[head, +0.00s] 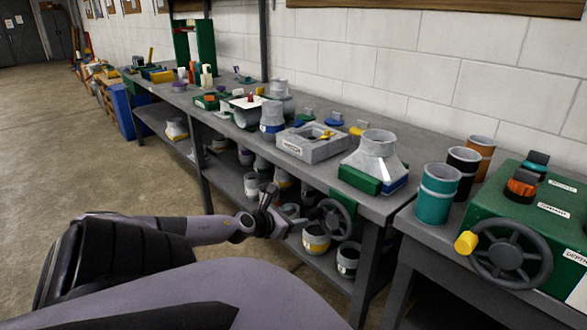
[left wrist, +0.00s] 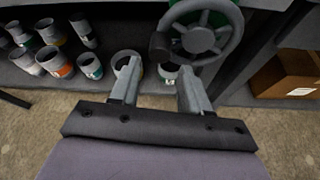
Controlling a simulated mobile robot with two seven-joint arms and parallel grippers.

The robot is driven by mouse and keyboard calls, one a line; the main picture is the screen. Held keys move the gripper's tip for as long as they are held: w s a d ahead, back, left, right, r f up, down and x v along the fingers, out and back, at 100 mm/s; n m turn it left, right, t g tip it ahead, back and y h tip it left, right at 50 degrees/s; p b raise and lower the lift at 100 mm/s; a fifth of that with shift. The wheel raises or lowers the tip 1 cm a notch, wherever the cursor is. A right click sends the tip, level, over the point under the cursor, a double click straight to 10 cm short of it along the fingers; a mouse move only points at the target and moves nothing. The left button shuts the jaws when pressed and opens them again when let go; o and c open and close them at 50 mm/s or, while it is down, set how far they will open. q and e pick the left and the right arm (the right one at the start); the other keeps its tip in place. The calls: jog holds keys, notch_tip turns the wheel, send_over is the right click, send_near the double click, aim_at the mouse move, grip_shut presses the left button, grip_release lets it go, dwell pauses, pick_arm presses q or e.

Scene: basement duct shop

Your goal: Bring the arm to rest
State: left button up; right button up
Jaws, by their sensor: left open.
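My left arm reaches out from the lower left in the head view, beside the front of the long workbench. My left gripper (head: 281,203) is in front of the bench's lower shelf, below the bench top's edge. In the left wrist view its two fingers (left wrist: 157,80) stand apart with nothing held between them. Behind the fingertips are cups on the shelf and a dark handwheel (left wrist: 205,32). I cannot tell how near the fingertips are to the wheel. My right gripper is in neither view.
The grey workbench (head: 327,166) carries a funnel-shaped duct piece (head: 378,150), a grey tray box (head: 312,147) and several fittings. A green machine with a handwheel (head: 511,253) stands at the right. A cardboard box (left wrist: 287,78) sits right of the shelf. The concrete floor (head: 85,160) at left is clear.

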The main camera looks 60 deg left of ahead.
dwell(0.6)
pick_arm(q)
jog(key=s+d+f+n+g+h, duration=0.1)
jog(key=s+d+f+n, duration=0.2)
jog(key=d+f+n, duration=0.45)
jog(key=s+d+f+n+g+h, duration=0.1)
jog(key=s+d+f+n, duration=0.35)
jog(key=d+n, duration=0.5)
jog(key=s+d+n+h, duration=0.1)
jog(key=d+n+h, duration=0.3)
jog(key=d+n, duration=1.1)
jog(key=d, duration=1.1)
jog(key=shift+s+d, duration=0.3)
jog(key=shift+a+f+g, duration=0.1)
jog(key=shift+g, duration=0.2)
